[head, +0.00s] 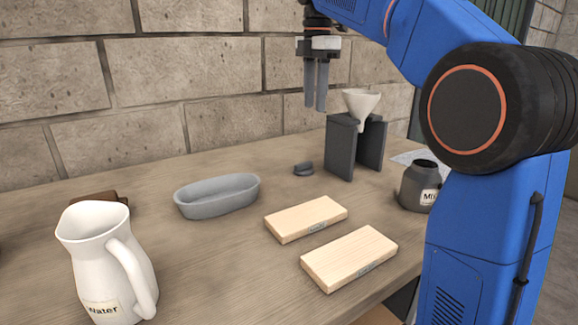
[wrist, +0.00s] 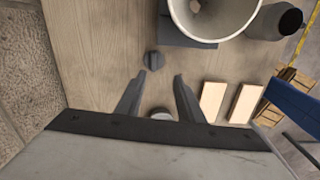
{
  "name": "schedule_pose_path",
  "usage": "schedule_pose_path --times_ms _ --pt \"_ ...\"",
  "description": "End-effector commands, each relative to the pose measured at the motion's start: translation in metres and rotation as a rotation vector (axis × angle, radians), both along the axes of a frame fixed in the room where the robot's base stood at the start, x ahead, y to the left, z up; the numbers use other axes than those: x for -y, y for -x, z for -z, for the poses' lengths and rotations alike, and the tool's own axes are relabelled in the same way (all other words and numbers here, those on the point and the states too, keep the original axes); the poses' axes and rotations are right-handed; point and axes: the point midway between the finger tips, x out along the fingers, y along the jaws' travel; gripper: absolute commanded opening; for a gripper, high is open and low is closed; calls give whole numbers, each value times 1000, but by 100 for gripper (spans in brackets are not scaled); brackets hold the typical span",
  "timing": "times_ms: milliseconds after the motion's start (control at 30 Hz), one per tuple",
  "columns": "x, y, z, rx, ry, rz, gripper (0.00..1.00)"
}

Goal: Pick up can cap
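The can cap (head: 303,168) is a small dark grey round piece with a raised ridge. It lies on the wooden table between the grey oval bowl and the funnel stand. In the wrist view the cap (wrist: 153,61) shows just beyond the fingertips. My gripper (head: 315,106) hangs high above the table, fingers pointing down, apart from the cap. In the wrist view my gripper (wrist: 158,77) has its two fingers spread with nothing held between them. A dark grey can (head: 417,186) with a partly hidden label stands at the right.
A white funnel (head: 361,106) sits in a dark stand (head: 341,150) right of the cap. The grey bowl (head: 217,197) lies left. Two wooden blocks (head: 306,219) (head: 349,258) lie in front. A white water jug (head: 92,255) stands front left. A block wall (head: 150,90) runs behind.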

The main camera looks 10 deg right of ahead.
Motion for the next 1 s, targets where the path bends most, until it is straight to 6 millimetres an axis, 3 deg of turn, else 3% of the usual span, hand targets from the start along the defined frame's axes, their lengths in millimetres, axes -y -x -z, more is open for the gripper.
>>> schedule_pose_path --times_ms 133,267,800,1000 --pt "-3 -9 -4 -12 2 -60 34" --pt "-3 -10 4 -16 2 -70 34" --pt "-3 -9 96 -16 2 -68 34" --pt "-3 -10 115 -15 2 -67 34"
